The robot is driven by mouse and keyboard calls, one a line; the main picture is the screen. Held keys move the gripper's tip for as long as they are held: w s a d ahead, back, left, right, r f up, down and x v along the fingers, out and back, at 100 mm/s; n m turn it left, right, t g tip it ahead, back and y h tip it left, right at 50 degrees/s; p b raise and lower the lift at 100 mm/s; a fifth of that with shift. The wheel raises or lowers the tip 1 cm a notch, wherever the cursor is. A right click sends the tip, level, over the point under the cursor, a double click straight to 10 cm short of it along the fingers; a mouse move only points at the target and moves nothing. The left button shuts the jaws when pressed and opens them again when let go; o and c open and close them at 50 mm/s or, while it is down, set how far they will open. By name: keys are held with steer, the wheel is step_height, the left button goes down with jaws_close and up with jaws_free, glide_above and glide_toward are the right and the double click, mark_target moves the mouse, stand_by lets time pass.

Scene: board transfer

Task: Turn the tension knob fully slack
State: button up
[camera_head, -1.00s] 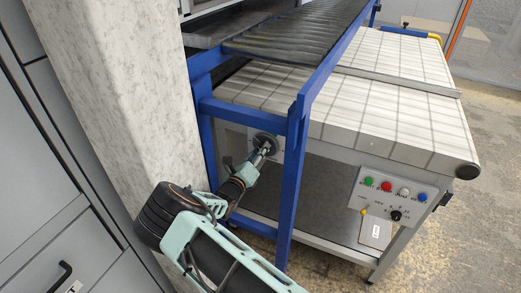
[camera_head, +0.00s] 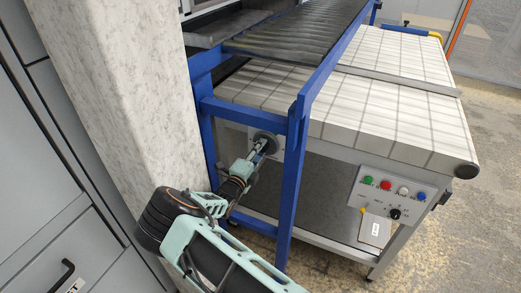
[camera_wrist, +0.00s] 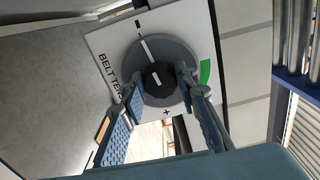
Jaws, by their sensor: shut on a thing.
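The tension knob is a dark grey disc (camera_wrist: 145,60) with a black centre and a white pointer line, on a white plate (camera_wrist: 112,42) lettered "BELT TEN…", the rest hidden. The line points up and left toward a black dash; a plus sign is below the knob and a green arc is at its right. My gripper (camera_wrist: 161,82) is shut on the knob's centre, one finger on each side.
Blue frame posts (camera_head: 294,185) stand close right of my gripper. A marble-like pillar (camera_head: 125,90) is close at the left. A white belt conveyor (camera_head: 395,100) and a button panel (camera_head: 392,192) lie to the right.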

steer(key=shift+n, duration=0.3)
steer(key=o, duration=1.1)
steer(key=o, duration=0.9)
steer(key=r, duration=0.6)
steer(key=w+r, duration=0.1)
steer(key=r, duration=0.2)
steer(key=shift+a, duration=0.2)
steer(key=shift+o, duration=0.2)
steer(key=shift+s+a+r, duration=0.1)
steer(key=shift+s+r, duration=0.25)
steer(key=shift+r, duration=0.45)
steer(key=shift+s+d+f, duration=0.1)
steer(key=shift+s+d, duration=0.05)
steer(key=shift+d, duration=0.05)
steer(key=c, duration=0.9)
